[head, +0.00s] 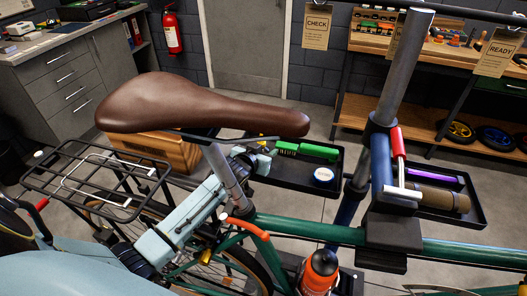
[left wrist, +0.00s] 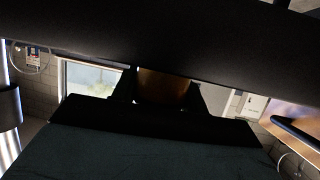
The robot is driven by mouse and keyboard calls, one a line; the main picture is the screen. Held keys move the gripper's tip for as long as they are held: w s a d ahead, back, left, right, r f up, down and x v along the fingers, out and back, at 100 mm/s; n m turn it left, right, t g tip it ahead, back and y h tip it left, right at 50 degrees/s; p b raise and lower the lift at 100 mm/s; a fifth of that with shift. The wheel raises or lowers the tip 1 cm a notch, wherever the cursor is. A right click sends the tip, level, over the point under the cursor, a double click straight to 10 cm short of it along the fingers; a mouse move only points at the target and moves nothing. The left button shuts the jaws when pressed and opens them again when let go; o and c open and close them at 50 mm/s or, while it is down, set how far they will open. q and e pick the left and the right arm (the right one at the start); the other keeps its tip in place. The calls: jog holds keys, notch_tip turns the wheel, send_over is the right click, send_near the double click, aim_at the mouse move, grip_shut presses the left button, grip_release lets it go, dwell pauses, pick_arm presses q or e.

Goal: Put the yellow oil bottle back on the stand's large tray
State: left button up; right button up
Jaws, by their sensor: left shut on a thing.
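My left arm comes in low under the brown saddle (head: 200,105), and my left gripper (head: 262,150) is at the left end of a dark tray (head: 290,184) on the stand. A small yellow bit of the oil bottle (head: 262,139) shows at the gripper; the saddle and gripper hide most of it. In the left wrist view a dim orange-yellow body (left wrist: 162,88) sits between the dark fingers, so the gripper is shut on the bottle. I cannot tell whether the bottle touches the tray. My right gripper is not in view.
Another tray (head: 474,215) holds a brown roll (head: 440,199) and a purple item. The green bike frame (head: 300,228) runs below.

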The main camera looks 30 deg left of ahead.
pick_arm(q)
jog(key=o, duration=1)
jog(key=shift+f, duration=0.1)
jog(key=shift+s+r, duration=0.15)
jog(key=shift+r, duration=0.1)
jog(key=shift+p+v, duration=0.7)
jog(key=shift+v, duration=2.9)
